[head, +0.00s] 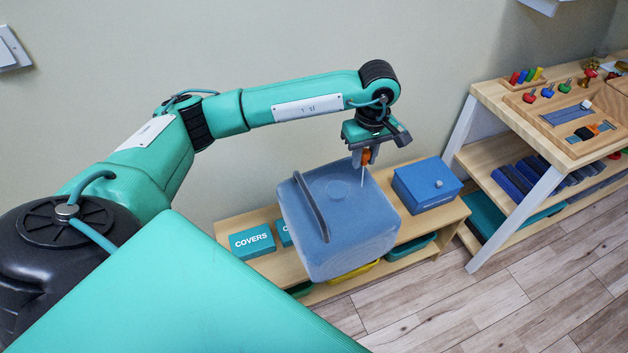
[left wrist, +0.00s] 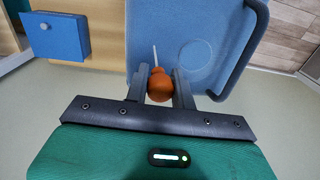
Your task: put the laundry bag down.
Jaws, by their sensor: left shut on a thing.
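The laundry bag (head: 335,225) is a blue, rounded, box-like bag with a dark strap handle and a round mark on top. It is in front of or over the low wooden bench (head: 450,222); I cannot tell whether it touches it. My left gripper (head: 365,160) is above the bag's far edge, pointing down, shut on an orange ball-shaped toggle with a thin white cord running to the bag. In the left wrist view the toggle (left wrist: 159,87) sits between the two fingers, with the bag (left wrist: 185,30) beyond. My right gripper is not in view.
A blue lidded box (head: 425,185) stands on the bench right of the bag. A teal COVERS box (head: 252,242) stands left of it. Teal and yellow trays show beneath. A wooden shelf unit (head: 480,150) with toys stands at right. The wall is close behind.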

